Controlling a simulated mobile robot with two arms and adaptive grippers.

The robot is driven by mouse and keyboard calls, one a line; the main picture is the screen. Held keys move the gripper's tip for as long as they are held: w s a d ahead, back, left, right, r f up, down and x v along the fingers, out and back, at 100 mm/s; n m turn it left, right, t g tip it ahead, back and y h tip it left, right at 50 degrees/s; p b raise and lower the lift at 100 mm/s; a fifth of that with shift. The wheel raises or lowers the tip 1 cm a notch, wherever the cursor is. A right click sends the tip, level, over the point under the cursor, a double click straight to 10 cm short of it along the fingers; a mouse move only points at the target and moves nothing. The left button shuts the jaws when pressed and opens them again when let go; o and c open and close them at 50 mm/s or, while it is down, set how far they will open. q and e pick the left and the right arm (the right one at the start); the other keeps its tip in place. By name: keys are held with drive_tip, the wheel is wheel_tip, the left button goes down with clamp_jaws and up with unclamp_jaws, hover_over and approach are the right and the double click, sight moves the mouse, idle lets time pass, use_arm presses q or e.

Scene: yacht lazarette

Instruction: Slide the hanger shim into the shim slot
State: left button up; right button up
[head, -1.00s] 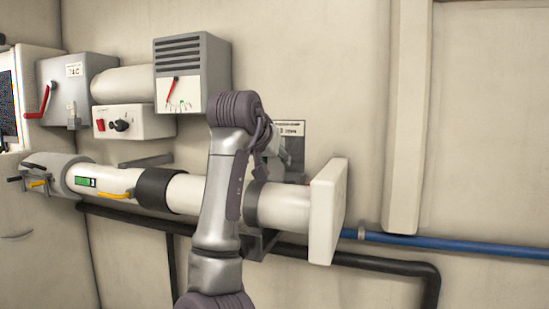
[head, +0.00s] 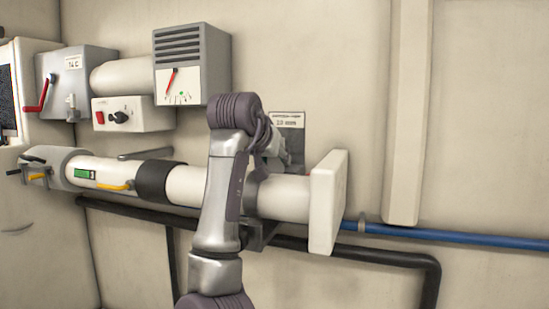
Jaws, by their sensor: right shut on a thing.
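My right arm crosses the middle of the view, and its gripper (head: 270,150) sits behind the wrist, above the white pipe (head: 284,199) and close to the wall. The fingertips are mostly hidden. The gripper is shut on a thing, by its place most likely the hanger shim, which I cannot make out. A dark hanger bracket (head: 262,236) shows under the pipe, partly behind my arm. The shim slot is not clearly visible. My left gripper is out of view.
A white square end block (head: 328,203) closes the pipe's right end. A grey placard (head: 287,134) is on the wall behind the gripper. A gauge box (head: 192,72) and a switch box (head: 132,115) are at the upper left. A blue pipe (head: 450,236) runs right.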

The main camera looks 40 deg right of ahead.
drive_tip(key=shift+f, duration=0.25)
drive_tip(key=o, duration=1.3)
drive_tip(key=v, duration=1.2)
